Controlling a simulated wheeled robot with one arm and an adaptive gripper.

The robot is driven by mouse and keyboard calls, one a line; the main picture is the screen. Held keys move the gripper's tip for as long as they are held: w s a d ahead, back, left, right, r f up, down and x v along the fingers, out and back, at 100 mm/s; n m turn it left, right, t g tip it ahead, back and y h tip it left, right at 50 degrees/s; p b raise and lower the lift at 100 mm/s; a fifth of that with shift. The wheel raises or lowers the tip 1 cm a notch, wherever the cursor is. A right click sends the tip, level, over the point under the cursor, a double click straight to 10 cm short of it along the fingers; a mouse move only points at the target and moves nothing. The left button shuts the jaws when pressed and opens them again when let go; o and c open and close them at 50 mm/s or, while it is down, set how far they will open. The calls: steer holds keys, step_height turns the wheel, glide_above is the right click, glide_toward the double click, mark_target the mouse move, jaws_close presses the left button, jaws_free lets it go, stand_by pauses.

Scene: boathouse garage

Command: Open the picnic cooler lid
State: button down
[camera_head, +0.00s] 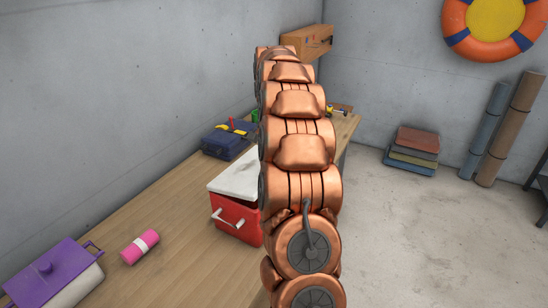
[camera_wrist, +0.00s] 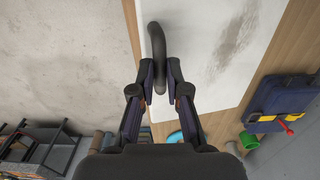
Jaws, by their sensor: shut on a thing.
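The picnic cooler stands on the wooden workbench in the head view, with a red body (camera_head: 226,218), a white lid (camera_head: 237,180) and a pale carrying handle on its near side. A dark strip shows under the lid's edge; my arm hides its right part, so I cannot tell how far it is raised. In the wrist view the white lid (camera_wrist: 205,50) fills the upper middle, with a dark curved handle (camera_wrist: 157,38) at its edge. My gripper (camera_wrist: 160,82) is shut on this lid handle, one finger on each side. The head view hides my gripper behind my arm.
The workbench (camera_head: 165,205) also holds a purple-lidded container (camera_head: 50,270), a pink roll (camera_head: 140,246) and a blue toolbox (camera_head: 228,140). A wooden box (camera_head: 308,42) is at the far wall. Open concrete floor (camera_head: 400,230) lies right of the bench.

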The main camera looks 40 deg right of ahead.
steer(key=shift+w+a+r+g, duration=0.1)
steer(key=shift+w+r+g, duration=0.2)
steer(key=shift+w+r, duration=0.1)
steer(key=shift+r+p, duration=0.1)
steer(key=shift+p, duration=0.2)
steer(key=shift+w+a+r+g+p, duration=0.1)
steer(key=shift+w+r+g+p, duration=0.4)
steer(key=shift+r+p, duration=0.2)
steer(key=shift+w+a+r+h, duration=0.1)
steer(key=shift+w+h, duration=0.15)
steer(key=shift+h, duration=0.05)
steer(key=shift+w+r+g+p, duration=0.1)
steer(key=shift+r+g+p, duration=0.05)
steer(key=shift+g+p, duration=0.2)
steer(key=shift+w+a+r+g+p, duration=0.15)
steer(key=shift+w+r+g+p, duration=0.25)
steer(key=shift+p, duration=0.5)
steer(key=shift+w+a+r+p, duration=0.1)
steer(key=shift+w+r+p, duration=0.3)
steer(key=shift+p, duration=0.5)
steer(key=shift+f, duration=0.1)
steer(key=c, duration=0.8)
jaws_free()
steer(key=shift+c, duration=0.2)
